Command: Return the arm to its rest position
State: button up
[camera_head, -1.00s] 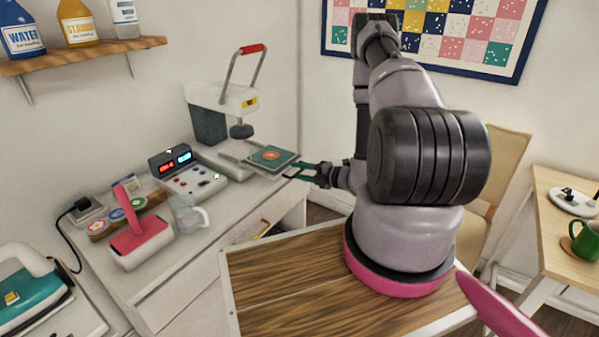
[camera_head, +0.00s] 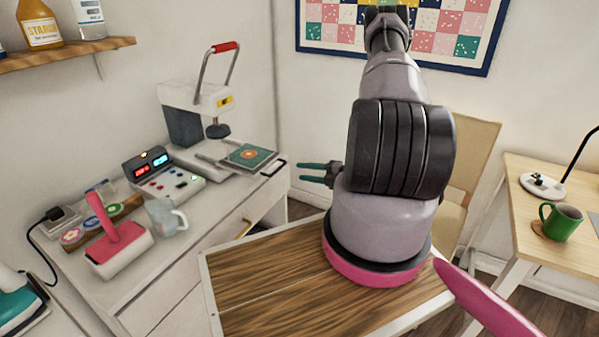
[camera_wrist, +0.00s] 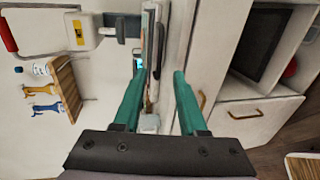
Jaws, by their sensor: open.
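My gripper (camera_head: 314,173) shows at the left side of my arm in the head view, its teal fingers pointing left toward the cabinet. In the wrist view my gripper (camera_wrist: 160,95) has its two teal fingers apart, with nothing held between them. It is in the air, apart from the cabinet's right edge. My arm is folded upright above its pink-ringed base, and its dark ribbed joint hides part of the wrist.
The white cabinet (camera_head: 188,222) at left carries a press (camera_head: 200,97), a green patterned square (camera_head: 249,156), a control box (camera_head: 162,175), a pink roller (camera_head: 118,240) and a clear jug (camera_head: 165,217). A chair (camera_head: 465,165) stands behind my arm. A green mug (camera_head: 560,222) stands on the right table (camera_head: 520,205).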

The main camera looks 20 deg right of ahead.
dwell(0.4)
jog(key=s+a+r+n+g+y, duration=0.15)
jog(key=a+r+n+g, duration=0.4)
jog(key=r+n, duration=0.55)
jog(key=s+a+r+n+g+y, duration=0.1)
jog(key=a+r+n+g+y, duration=0.35)
jog(key=r+n, duration=0.65)
jog(key=s+r+n+t+h, duration=0.2)
jog(key=s+r+n+h, duration=0.4)
jog(key=r+n, duration=0.4)
jog(key=s+r+n+t+h, duration=0.2)
jog(key=s+r+n+h, duration=0.4)
jog(key=r+n, duration=0.4)
notch_tip(320, 180, up, 2)
jog(key=shift+s+r+n+t+h, duration=0.1)
jog(key=shift+s+n+t+h, duration=0.25)
jog(key=shift+h, duration=0.25)
jog(key=shift+a, duration=0.1)
